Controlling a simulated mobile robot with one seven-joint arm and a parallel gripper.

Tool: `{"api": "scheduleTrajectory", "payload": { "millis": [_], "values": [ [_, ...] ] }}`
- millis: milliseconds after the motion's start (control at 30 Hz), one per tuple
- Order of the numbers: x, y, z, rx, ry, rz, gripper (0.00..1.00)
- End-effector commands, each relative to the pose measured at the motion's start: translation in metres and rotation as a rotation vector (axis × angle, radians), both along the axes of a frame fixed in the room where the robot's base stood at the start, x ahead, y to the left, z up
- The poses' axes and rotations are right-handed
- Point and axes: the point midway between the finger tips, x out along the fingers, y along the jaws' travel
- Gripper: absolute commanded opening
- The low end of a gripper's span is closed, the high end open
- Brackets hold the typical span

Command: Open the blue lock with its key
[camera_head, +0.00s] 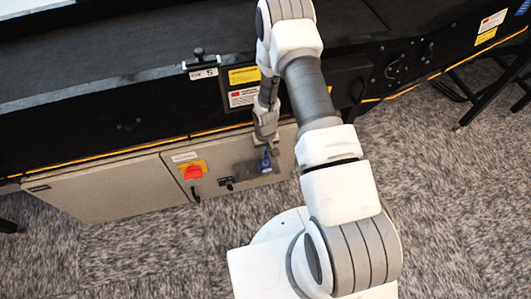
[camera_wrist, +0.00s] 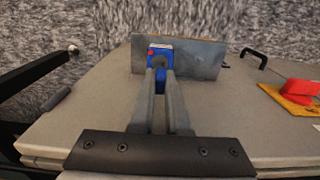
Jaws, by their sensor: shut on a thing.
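My gripper (camera_wrist: 162,76) points at a grey metal plate (camera_wrist: 202,59) on the cabinet front. Its fingers are close together on a narrow blue piece, which looks like the key (camera_wrist: 160,79). Just beyond the fingertips is a squarish blue part with a pale face and a red spot, which looks like the blue lock (camera_wrist: 161,50). Key and lock seem in line and touching; how deep the key sits is hidden. In the head view, my gripper (camera_head: 264,143) is at the plate (camera_head: 245,170), with a small patch of blue at its tip.
The beige cabinet (camera_head: 105,190) carries a red knob on a yellow plate (camera_head: 193,172) and a black handle (camera_head: 195,195), left of the grey plate in the head view. The black conveyor frame (camera_head: 100,130) runs above. Carpeted floor in front is clear.

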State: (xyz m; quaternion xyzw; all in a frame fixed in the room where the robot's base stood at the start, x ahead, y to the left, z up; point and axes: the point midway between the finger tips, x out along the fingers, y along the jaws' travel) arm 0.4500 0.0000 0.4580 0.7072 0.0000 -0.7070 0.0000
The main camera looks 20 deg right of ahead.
Motion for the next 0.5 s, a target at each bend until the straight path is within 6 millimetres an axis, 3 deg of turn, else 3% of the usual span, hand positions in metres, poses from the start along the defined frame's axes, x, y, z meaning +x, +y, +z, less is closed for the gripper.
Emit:
{"api": "scheduleTrajectory", "payload": {
  "millis": [500],
  "values": [
    [-0.001, 0.0, -0.017, 0.0, 0.0, 0.0, 0.0]
  ]
}}
